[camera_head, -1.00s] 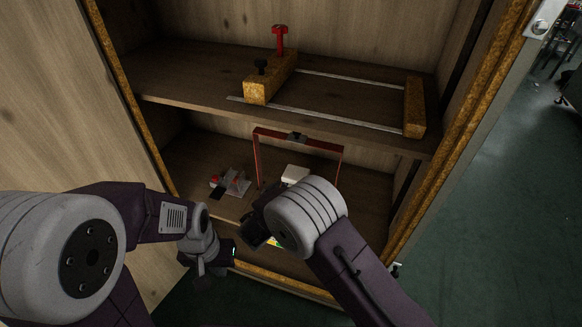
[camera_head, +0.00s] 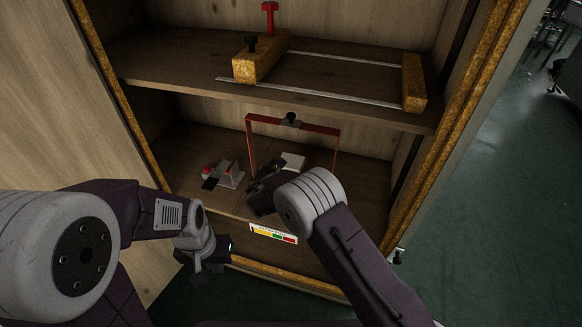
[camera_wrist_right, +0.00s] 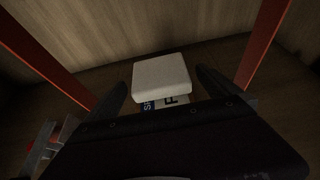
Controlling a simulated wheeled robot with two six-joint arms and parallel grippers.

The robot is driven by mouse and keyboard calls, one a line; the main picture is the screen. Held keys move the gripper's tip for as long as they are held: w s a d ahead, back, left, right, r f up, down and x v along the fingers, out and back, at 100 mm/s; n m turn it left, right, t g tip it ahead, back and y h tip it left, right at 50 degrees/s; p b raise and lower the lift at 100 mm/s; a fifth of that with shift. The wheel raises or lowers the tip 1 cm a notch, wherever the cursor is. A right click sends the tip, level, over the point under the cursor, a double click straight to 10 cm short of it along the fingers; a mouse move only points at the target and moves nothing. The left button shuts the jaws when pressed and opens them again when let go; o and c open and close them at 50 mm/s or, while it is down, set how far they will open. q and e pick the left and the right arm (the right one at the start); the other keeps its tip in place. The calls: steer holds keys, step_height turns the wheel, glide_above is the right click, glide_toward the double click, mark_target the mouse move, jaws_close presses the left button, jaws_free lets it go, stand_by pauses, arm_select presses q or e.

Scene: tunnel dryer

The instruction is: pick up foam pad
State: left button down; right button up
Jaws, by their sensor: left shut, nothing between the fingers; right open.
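The foam pad is a white, rounded square block (camera_head: 293,161) on the lower shelf of the cabinet, inside a red frame. In the right wrist view the pad (camera_wrist_right: 161,72) lies ahead, between the lines of the two dark fingers. My right gripper (camera_head: 272,170) is open and empty, just in front of the pad; contact cannot be told. It also shows in the right wrist view (camera_wrist_right: 161,82). My left gripper (camera_head: 212,259) is shut and empty, low in front of the cabinet, away from the pad.
The red frame (camera_head: 250,145) stands around the pad with uprights on both sides. A small device with a red part (camera_head: 229,173) sits to its left. A lettered label (camera_wrist_right: 165,102) shows below the pad. The upper shelf (camera_head: 330,108) overhangs, carrying a clamp-like fixture (camera_head: 258,62).

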mark_target(288, 167)
steer(key=shift+r, duration=0.1)
steer(key=c, duration=1.3)
step_height(288, 167, up, 10)
steer(key=p, duration=0.4)
steer(key=shift+f, duration=0.25)
steer(key=shift+c, duration=0.2)
steer(key=shift+s+r, duration=0.1)
steer(key=shift+r, duration=0.15)
